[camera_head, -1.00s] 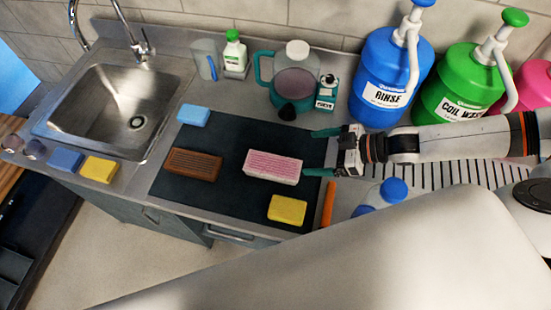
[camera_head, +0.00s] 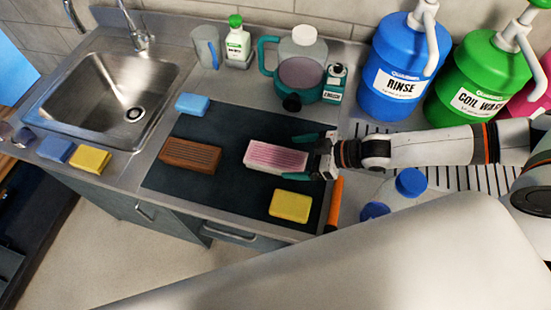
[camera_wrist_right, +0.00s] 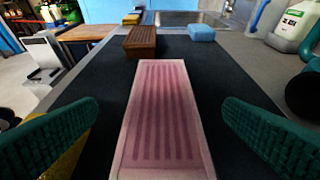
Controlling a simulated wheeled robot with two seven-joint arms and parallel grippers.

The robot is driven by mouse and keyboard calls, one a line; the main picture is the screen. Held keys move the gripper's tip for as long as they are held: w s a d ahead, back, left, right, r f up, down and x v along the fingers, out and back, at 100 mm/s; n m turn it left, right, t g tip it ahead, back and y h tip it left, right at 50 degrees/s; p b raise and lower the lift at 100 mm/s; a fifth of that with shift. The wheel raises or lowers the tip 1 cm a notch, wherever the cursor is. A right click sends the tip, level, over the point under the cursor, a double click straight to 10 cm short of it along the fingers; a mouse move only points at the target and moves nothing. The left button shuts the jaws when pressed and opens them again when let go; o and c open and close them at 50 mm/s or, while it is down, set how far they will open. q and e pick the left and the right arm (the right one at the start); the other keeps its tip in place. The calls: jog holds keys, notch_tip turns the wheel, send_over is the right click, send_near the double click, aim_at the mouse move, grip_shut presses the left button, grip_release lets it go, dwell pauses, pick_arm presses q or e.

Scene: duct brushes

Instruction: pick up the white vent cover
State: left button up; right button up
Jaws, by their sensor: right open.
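The white vent cover (camera_head: 275,156) has a pale frame and pinkish ribs. It lies flat on the dark mat (camera_head: 225,198), right of the brown vent cover (camera_head: 190,155). In the right wrist view the white cover (camera_wrist_right: 162,115) runs lengthwise away from me. My right gripper (camera_head: 306,157) is open at the cover's right end. In the right wrist view its teal fingers (camera_wrist_right: 160,135) stand on either side of the cover, with a visible gap on each side. My left gripper is not in view.
A yellow sponge (camera_head: 291,206) lies in front of the white cover, and a blue sponge (camera_head: 193,105) behind left. An orange-handled object (camera_head: 335,203) lies right of the mat. A teal jug (camera_head: 300,68) and blue RINSE container (camera_head: 396,72) stand behind. The sink (camera_head: 118,95) is left.

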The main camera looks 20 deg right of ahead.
aim_at(279, 158)
jog(key=x, duration=0.2)
jog(key=p+x, duration=0.1)
jog(key=x, duration=0.2)
jog(key=shift+w+f, duration=0.2)
jog(key=shift+f, duration=0.25)
jog(key=shift+s, duration=0.1)
jog(key=shift+c, duration=0.2)
jog(key=c, duration=1.2)
jog(key=shift+r, duration=0.15)
jog(key=shift+c, duration=0.5)
